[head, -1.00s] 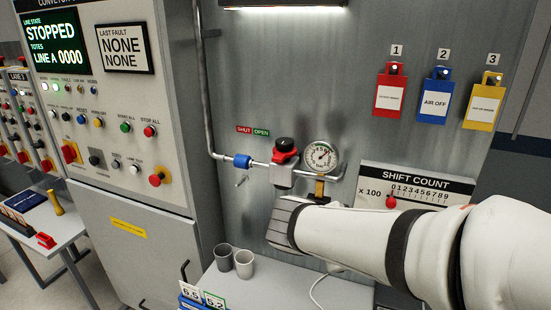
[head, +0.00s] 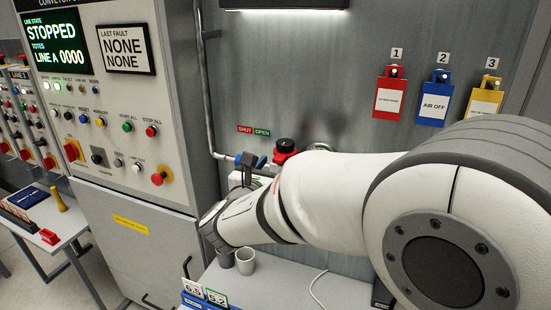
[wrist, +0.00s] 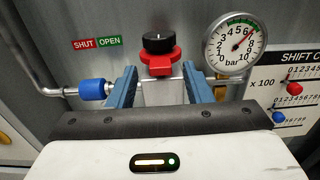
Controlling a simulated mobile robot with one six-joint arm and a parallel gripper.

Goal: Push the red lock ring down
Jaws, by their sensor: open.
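The red lock ring (wrist: 160,61) sits under a black knob (wrist: 158,42) on a grey regulator body (wrist: 163,92) in the wrist view. The red ring (head: 284,155) and black knob also show in the head view, just right of my gripper (head: 250,161). In the wrist view, the blue fingers of my gripper (wrist: 160,72) are spread apart and empty, one on each side of the regulator body, with the ring between and slightly above their tips. I cannot tell whether they touch it.
A round pressure gauge (wrist: 235,44) stands right of the ring. A blue sleeve (wrist: 93,89) is on the pipe at left. A SHUT/OPEN label (wrist: 97,43) is on the wall.

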